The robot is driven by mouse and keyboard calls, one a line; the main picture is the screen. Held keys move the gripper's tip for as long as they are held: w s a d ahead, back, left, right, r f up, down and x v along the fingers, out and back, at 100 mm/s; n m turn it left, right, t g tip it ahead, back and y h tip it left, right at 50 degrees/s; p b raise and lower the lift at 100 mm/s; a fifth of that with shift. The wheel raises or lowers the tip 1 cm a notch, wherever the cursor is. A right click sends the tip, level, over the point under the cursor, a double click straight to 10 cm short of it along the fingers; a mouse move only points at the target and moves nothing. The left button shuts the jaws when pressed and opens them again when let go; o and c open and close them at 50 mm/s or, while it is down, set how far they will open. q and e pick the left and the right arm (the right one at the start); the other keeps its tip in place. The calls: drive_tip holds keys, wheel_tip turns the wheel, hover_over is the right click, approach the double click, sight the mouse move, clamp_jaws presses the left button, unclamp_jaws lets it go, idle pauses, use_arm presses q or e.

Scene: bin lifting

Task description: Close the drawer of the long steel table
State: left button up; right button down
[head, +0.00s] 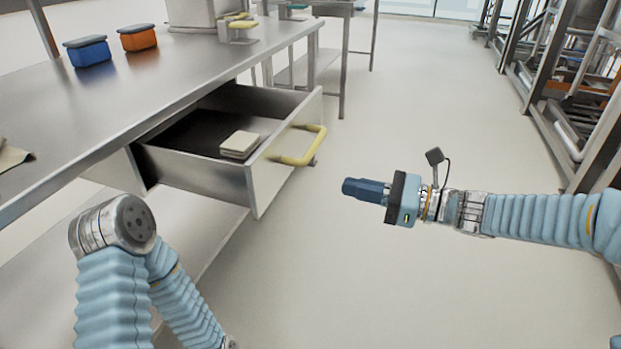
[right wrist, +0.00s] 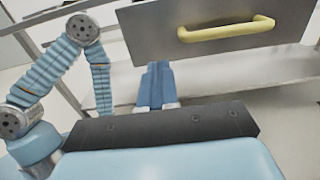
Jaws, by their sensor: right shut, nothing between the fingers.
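The long steel table (head: 190,62) fills the left of the head view. Its drawer (head: 264,185) is pulled out toward the floor space, with a yellow handle (head: 303,148) on its front. A small stack of beige pads (head: 240,144) lies inside. My right gripper (head: 348,187) is shut and empty, apart from the drawer front and to the right of the handle. In the right wrist view, the blue fingers (right wrist: 156,85) are together, with the drawer front (right wrist: 160,35) and handle (right wrist: 228,30) ahead. My left arm is bent at lower left; its gripper is not visible.
A blue box (head: 90,52) and an orange box (head: 138,38) stand on the tabletop. A lower shelf (head: 190,225) runs under the table. Metal racks (head: 560,90) stand at the right. The floor (head: 420,110) between is clear.

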sight(273, 172)
use_arm(q)
drive_tip(key=shift+r, duration=0.1)
use_arm(e)
drive_tip(key=x, duration=1.3)
drive_tip(key=shift+a+f, duration=0.15)
drive_tip(key=shift+a, duration=0.15)
drive_tip(key=shift+w+a, duration=0.1)
drive_tip(key=shift+a, duration=0.05)
